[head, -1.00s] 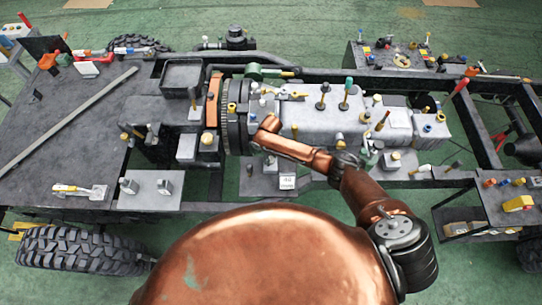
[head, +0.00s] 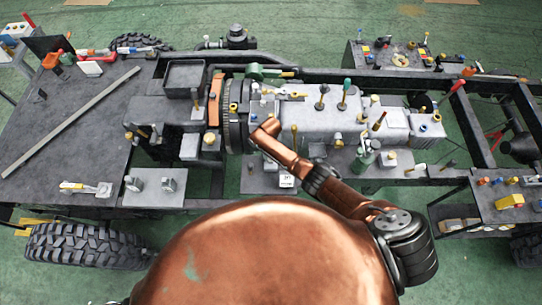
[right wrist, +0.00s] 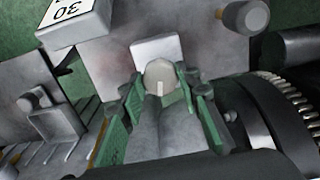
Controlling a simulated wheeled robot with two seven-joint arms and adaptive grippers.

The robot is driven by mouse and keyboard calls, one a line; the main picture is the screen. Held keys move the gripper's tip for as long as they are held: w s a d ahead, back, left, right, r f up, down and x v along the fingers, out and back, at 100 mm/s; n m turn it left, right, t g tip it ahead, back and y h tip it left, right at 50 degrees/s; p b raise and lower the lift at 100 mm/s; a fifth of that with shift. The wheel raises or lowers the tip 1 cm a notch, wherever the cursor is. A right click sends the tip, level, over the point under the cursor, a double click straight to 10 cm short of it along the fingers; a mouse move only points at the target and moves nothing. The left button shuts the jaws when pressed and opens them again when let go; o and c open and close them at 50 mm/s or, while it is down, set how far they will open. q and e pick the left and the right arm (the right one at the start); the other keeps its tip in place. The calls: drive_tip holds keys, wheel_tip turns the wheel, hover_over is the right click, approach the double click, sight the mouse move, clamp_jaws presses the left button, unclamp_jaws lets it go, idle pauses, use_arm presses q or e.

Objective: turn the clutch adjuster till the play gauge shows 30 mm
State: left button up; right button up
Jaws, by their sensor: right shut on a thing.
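The clutch adjuster, a pale round knob with a light mark (right wrist: 160,76), is between the green fingers of my right gripper (right wrist: 160,88) in the right wrist view. The gripper is shut on it. In the head view my copper right arm reaches to the side of the housing, and the knob is hidden there. The play gauge is a white block (right wrist: 74,18) at the upper left of the right wrist view, cut by the frame edge. Its figures look like 30, upside down. It also shows small in the head view (head: 287,181). My left gripper is not in view.
A dark toothed ring (right wrist: 275,110) lies close to the gripper's right. A grey peg (right wrist: 246,17) stands at the upper right. In the head view the pale gearbox (head: 325,118) carries several upright levers. The bench at left (head: 70,140) has free room.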

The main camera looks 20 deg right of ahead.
drive_tip(key=shift+m+p, duration=0.3)
drive_tip(key=shift+m, duration=1.3)
drive_tip(key=shift+w, duration=0.1)
drive_tip(key=o, duration=1.2)
drive_tip(key=shift+c, duration=0.2)
wheel_tip(320, 180, up, 12)
